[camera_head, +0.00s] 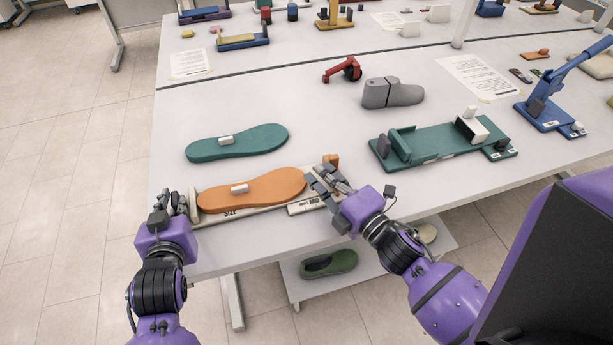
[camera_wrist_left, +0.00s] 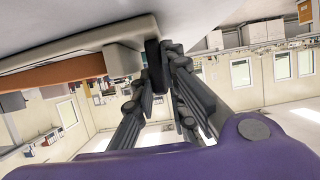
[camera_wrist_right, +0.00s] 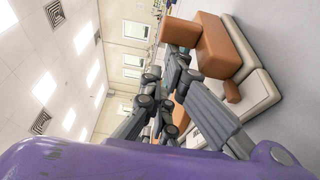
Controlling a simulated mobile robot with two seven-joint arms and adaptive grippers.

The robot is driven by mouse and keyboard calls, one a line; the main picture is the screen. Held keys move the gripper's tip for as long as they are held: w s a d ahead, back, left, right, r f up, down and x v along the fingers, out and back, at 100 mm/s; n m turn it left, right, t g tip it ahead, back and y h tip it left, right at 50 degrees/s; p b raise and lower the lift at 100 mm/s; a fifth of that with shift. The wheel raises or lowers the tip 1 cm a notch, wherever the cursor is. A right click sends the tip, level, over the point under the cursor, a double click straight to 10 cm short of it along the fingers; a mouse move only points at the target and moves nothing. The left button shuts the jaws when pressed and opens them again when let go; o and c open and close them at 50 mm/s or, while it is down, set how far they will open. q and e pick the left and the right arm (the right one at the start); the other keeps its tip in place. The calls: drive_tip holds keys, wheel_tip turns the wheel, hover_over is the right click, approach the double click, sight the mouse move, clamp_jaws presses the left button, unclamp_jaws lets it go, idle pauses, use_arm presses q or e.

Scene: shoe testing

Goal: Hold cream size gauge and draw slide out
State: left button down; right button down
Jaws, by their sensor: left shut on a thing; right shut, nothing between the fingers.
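The cream size gauge (camera_head: 240,217) lies near the table's front left edge, marked "SIZE", with an orange sole-shaped piece (camera_head: 265,190) on it. My left gripper (camera_head: 187,203) is shut on the gauge's left end; the cream end shows beside its fingers in the left wrist view (camera_wrist_left: 122,60). The orange slide (camera_head: 331,160) shows at the gauge's right end, partly hidden by my right gripper (camera_head: 318,180). In the right wrist view the orange slide (camera_wrist_right: 218,45) stands on the cream gauge (camera_wrist_right: 262,92), right beside my shut, empty fingers. I cannot tell whether they touch it.
A teal sole (camera_head: 237,142) lies behind the gauge. A grey shoe form (camera_head: 392,93), a red tool (camera_head: 345,70) and a teal measuring device (camera_head: 440,145) are further right. A green shoe (camera_head: 328,263) sits on the lower shelf. The table between the slide and the grey form is clear.

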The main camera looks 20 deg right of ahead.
use_arm(q)
drive_tip(key=shift+a, duration=0.3)
use_arm(e)
drive_tip(key=shift+d, duration=0.2)
drive_tip(key=a, duration=0.4)
drive_tip(key=shift+a, duration=0.4)
use_arm(q)
drive_tip(key=shift+d, duration=0.15)
use_arm(e)
drive_tip(key=v, duration=0.9)
drive_tip(key=shift+d, duration=0.25)
drive_tip(key=shift+s+d, duration=0.15)
drive_tip(key=shift+s, duration=0.35)
use_arm(q)
drive_tip(key=c, duration=1.7)
unclamp_jaws()
